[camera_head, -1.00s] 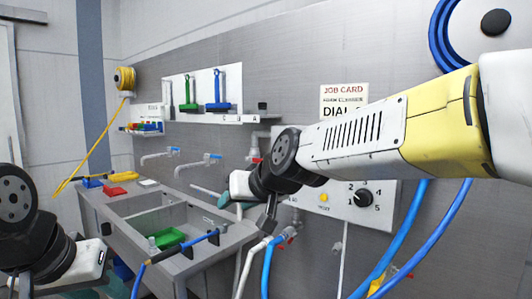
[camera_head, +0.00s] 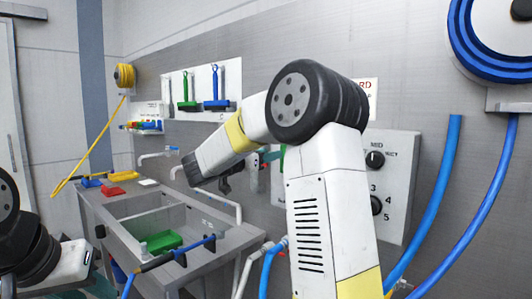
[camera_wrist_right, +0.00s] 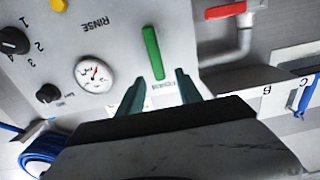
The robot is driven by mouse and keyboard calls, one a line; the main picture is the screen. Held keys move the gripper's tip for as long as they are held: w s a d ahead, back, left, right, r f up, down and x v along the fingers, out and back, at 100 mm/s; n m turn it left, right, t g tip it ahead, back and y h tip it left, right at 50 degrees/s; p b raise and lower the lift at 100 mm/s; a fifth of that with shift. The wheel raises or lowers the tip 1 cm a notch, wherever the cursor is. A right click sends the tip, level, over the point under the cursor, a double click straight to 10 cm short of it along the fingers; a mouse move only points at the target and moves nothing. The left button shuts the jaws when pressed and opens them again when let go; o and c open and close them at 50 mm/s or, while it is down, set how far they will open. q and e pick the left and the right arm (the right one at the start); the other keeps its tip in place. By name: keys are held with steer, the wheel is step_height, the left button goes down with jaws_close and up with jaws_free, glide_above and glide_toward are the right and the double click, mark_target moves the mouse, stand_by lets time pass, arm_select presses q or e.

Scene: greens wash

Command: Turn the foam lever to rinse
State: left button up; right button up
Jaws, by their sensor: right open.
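The foam lever is a slim green handle (camera_wrist_right: 153,52) on a pale grey panel (camera_wrist_right: 120,25) in the right wrist view. It stands nearly lengthwise in the picture, beside the upside-down word RINSE. My right gripper (camera_wrist_right: 163,92) has its two teal fingers apart, with the lever just beyond the fingertips and roughly in line with the gap. They look clear of it. In the head view my right gripper (camera_head: 268,157) is at the panel's left side, and my forearm hides much of the panel. My left arm is at the lower left; its fingers do not show clearly.
The panel has a gauge (camera_wrist_right: 95,74), black knobs (camera_wrist_right: 13,41) and a yellow button (camera_wrist_right: 59,5). A red-handled valve (camera_wrist_right: 225,10) is close to the lever. A sink (camera_head: 150,222) with a green tray (camera_head: 164,241) is at left. Blue hoses (camera_head: 440,190) hang at right.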

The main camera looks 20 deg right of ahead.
steer(key=x, duration=0.7)
steer(key=shift+d, duration=0.4)
steer(key=shift+c, duration=0.2)
jaws_close()
stand_by(0.9)
